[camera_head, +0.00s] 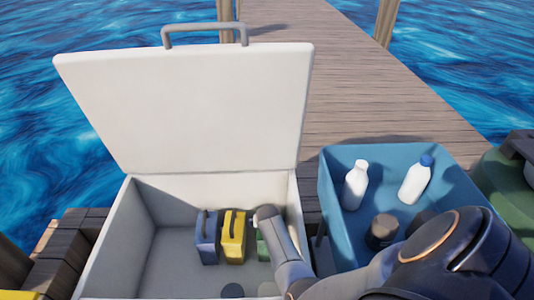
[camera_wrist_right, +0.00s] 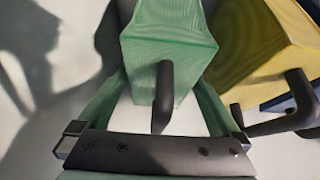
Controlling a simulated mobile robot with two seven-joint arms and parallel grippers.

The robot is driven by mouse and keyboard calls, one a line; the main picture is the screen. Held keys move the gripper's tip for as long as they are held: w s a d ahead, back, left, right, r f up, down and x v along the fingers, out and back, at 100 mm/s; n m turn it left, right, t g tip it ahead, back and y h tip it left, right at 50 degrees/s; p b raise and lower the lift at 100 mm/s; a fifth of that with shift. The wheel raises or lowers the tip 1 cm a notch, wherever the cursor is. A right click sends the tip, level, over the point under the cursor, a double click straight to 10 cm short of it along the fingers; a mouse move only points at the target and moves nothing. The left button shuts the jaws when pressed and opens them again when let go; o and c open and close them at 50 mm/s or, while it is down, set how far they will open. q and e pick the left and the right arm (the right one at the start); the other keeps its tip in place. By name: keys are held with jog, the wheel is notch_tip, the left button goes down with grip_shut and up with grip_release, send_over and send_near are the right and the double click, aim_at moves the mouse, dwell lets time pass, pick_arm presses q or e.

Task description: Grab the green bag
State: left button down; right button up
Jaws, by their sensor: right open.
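The green bag (camera_wrist_right: 165,35) fills the upper middle of the right wrist view, with its dark handle (camera_wrist_right: 163,95) pointing toward my gripper. In the head view only a sliver of the green bag (camera_head: 262,247) shows beside the yellow one; my right arm hides the rest. My right gripper (camera_wrist_right: 160,85) is open, its fingers apart on the left and right of the handle. I cannot tell whether they touch the bag. My left gripper is not in view.
A yellow bag (camera_head: 233,238) and a blue bag (camera_head: 206,238) stand left of the green one inside the white hatch box (camera_head: 120,240), whose lid (camera_head: 190,100) is raised. A blue crate (camera_head: 330,190) with bottles stands to the right. The box floor at left is clear.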

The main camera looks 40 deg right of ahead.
jog(key=shift+r, duration=0.1)
grip_shut()
dwell(0.7)
